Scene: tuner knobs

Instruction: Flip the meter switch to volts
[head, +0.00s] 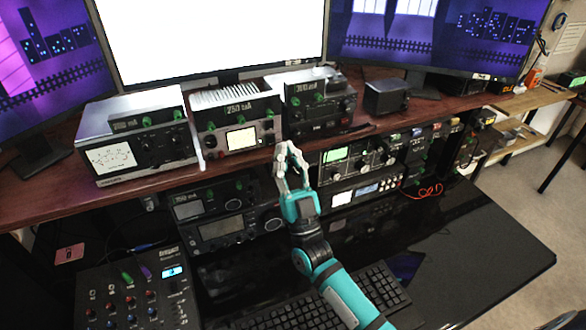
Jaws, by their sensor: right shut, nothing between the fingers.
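My right gripper (287,150) is in the middle of the view, its teal arm coming from the bottom right. It is shut and empty, its fingertips just in front of the shelf edge, below and right of the white-faced unit (211,141) marked like "250 uA". That unit has a lit square meter (241,138) and green knobs. Left of it, a silver unit (146,134) carries a wide white dial meter (113,157). Right of it stands a black unit (316,106) with green knobs. The meter switch and its setting are too small to tell. My left gripper is out of view.
The wooden shelf (60,201) holds the upper units, with monitors (215,35) behind. Below are more radio units (226,229), a mixer (135,295), a keyboard (330,305) and a glossy black desk (480,245). A red cable (428,190) lies at right. The desk's right side is clear.

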